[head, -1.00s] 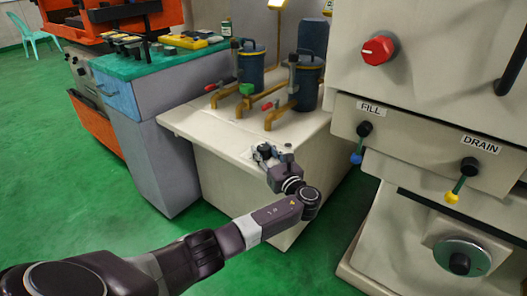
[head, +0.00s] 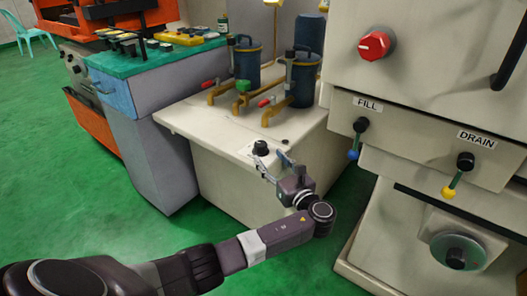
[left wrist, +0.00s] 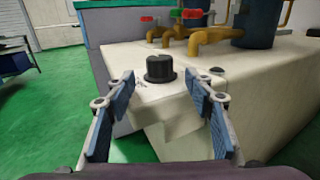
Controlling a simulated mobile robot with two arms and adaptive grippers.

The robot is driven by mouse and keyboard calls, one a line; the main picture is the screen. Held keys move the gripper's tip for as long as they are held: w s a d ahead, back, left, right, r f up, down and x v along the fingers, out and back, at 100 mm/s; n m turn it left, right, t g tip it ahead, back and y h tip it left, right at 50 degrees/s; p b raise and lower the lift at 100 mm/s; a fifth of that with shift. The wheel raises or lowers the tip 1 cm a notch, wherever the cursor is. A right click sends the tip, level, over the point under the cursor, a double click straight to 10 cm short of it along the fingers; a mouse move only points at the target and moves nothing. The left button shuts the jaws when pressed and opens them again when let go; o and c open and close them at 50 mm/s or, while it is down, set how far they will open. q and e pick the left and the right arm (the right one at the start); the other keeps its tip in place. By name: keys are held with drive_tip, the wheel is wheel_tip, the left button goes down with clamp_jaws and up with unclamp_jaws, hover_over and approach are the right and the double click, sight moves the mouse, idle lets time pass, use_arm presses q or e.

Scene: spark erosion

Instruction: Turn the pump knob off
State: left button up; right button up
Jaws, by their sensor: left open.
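The pump knob (head: 260,148) is a small black knob on the top of the cream pump cabinet (head: 225,137), near its front edge. My left gripper (head: 275,168) is open and empty, just in front of the knob. In the left wrist view the left gripper (left wrist: 160,88) has one finger on each side of the knob's line, apart from it. My right gripper is out of view.
Pumps with blue canisters (head: 302,80) and brass pipes (head: 225,90) stand behind the knob. A small dark button (head: 285,141) sits right of the knob. A large cream machine with a red knob (head: 376,46) and FILL and DRAIN levers (head: 458,172) stands at right.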

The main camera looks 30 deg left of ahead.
use_arm(q)
drive_tip(key=shift+v, duration=2.4)
